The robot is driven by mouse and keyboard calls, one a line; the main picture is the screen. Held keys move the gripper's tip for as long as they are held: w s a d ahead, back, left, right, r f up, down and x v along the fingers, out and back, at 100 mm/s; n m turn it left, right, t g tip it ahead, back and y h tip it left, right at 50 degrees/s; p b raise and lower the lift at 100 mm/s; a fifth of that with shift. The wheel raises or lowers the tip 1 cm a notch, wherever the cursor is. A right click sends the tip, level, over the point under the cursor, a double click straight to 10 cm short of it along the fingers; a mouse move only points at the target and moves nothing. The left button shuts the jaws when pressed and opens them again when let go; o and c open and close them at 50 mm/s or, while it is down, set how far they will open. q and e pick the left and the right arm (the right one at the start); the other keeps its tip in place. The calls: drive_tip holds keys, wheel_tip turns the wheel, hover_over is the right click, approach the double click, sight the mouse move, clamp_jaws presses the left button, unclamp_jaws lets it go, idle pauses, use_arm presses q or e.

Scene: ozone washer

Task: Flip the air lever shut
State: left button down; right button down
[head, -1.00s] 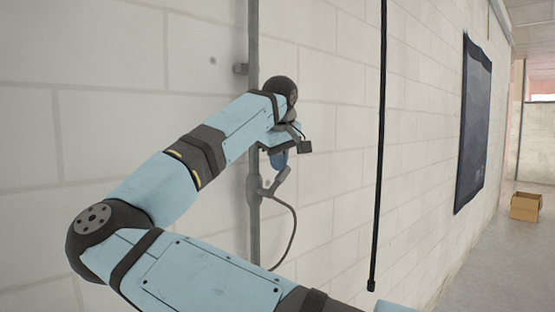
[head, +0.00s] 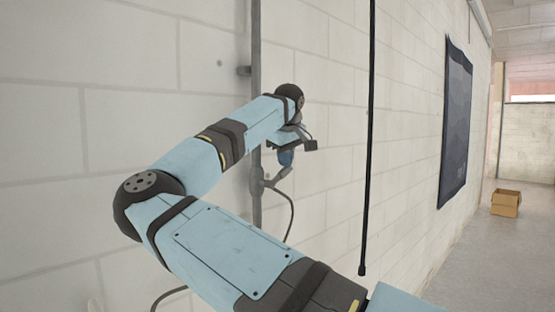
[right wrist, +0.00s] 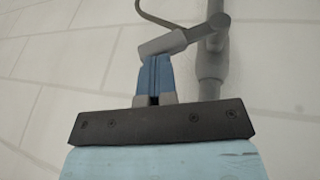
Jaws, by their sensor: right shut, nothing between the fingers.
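A grey pipe fitting with a short angled grey piece (head: 280,177) sits on the vertical wall pipe (head: 256,215). This angled piece looks like the air lever, but I cannot be sure. A dark hose hangs from it. My right gripper (head: 286,159) is just above the fitting, its blue fingers shut and empty. In the right wrist view, the shut fingers (right wrist: 155,58) reach up to the grey cylindrical piece (right wrist: 168,43) beside the pipe (right wrist: 211,75). They overlap its lower edge, and I cannot tell whether they touch. My left gripper is not in view.
A black hanging cable (head: 368,150) runs down right of the pipe. A dark panel (head: 455,120) is mounted on the block wall. A cardboard box (head: 505,203) stands on the floor at far right, with clear floor around it.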

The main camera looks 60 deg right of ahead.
drive_tip(key=shift+s+d+f+b, duration=0.15)
drive_tip(key=shift+d+f+b, duration=0.25)
drive_tip(key=shift+d+f, duration=0.15)
drive_tip(key=shift+s+d+f+b, duration=0.1)
drive_tip(key=shift+d+f+b, duration=0.4)
drive_tip(key=shift+f+b, duration=0.05)
drive_tip(key=shift+d+f, duration=0.15)
drive_tip(key=shift+f, duration=0.1)
drive_tip(key=shift+d+f+b, duration=0.1)
drive_tip(key=shift+b, duration=0.2)
